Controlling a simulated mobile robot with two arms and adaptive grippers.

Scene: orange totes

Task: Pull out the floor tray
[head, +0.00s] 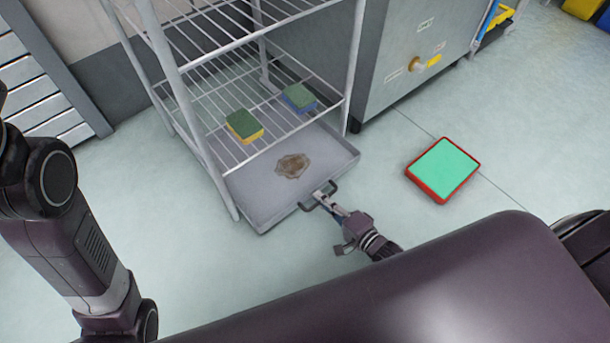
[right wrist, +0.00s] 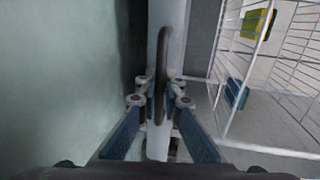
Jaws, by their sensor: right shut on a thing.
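The grey floor tray (head: 250,196) lies on the floor under the wire rack, its front part showing and a brown stain (head: 292,166) on its bottom. A dark loop handle (head: 309,207) stands out from its front wall. My right gripper (head: 322,197) is shut on this handle. In the right wrist view the handle (right wrist: 246,62) runs between the fingers of the right gripper (right wrist: 160,105). The tray's back part is hidden beneath the lowest shelf. My left arm shows at the left of the head view, but its gripper is out of view.
The white wire rack (head: 185,95) holds a green-yellow sponge (head: 243,126) and a green-blue sponge (head: 298,97) on its low shelf. A grey cabinet (head: 400,70) stands right of it. A red-rimmed green box (head: 444,168) lies on the floor to the right. Floor left of the tray is clear.

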